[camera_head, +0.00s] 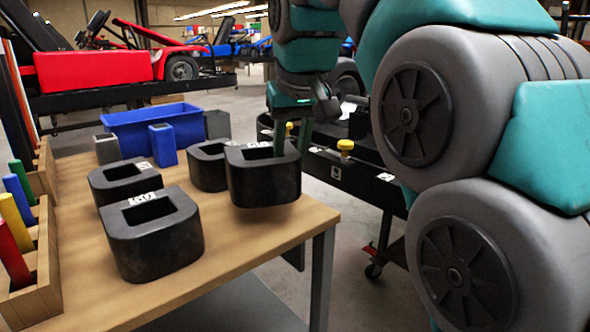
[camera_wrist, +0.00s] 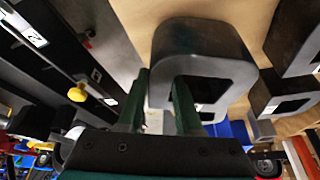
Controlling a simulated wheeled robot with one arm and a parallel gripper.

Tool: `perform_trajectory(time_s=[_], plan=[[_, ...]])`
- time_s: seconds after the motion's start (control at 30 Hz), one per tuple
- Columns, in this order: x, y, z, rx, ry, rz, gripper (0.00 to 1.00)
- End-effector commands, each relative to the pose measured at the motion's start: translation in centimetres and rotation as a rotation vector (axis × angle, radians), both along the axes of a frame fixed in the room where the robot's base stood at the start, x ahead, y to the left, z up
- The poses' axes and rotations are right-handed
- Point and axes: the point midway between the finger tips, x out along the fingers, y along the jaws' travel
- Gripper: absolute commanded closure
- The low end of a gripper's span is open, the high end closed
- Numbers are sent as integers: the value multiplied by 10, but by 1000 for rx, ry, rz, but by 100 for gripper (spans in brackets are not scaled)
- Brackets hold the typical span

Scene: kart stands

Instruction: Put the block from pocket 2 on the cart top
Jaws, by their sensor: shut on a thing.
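A black block (camera_head: 262,185) with a rectangular hole is held by my gripper (camera_head: 291,150) at the right end of the wooden table (camera_head: 235,240). One finger is inside the hole and the other outside, shut on the block's wall. The block appears slightly above the tabletop, with a shadow beneath. The wrist view shows the block (camera_wrist: 205,48) between and beyond my fingers (camera_wrist: 160,80). The black cart (camera_head: 375,205), with yellow knobs and white labels, stands to the right, partly hidden by my arm. One label (camera_wrist: 38,40) seems to read 2; the block's source pocket cannot be told.
Similar black blocks stand on the table: one in front (camera_head: 150,245), one at left (camera_head: 120,182), one behind (camera_head: 208,168). A blue bin (camera_head: 185,125), a blue cup (camera_head: 163,147) and grey cups are at the back. A wooden rack (camera_head: 40,270) lines the left.

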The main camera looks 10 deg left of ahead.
Motion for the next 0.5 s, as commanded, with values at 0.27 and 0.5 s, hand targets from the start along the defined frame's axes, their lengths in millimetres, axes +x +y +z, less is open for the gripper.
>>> perform_trajectory(time_s=[0.27,0.5], plan=[[-1,0,-20,-2,3,1,100],[-1,0,-33,0,0,0,100]])
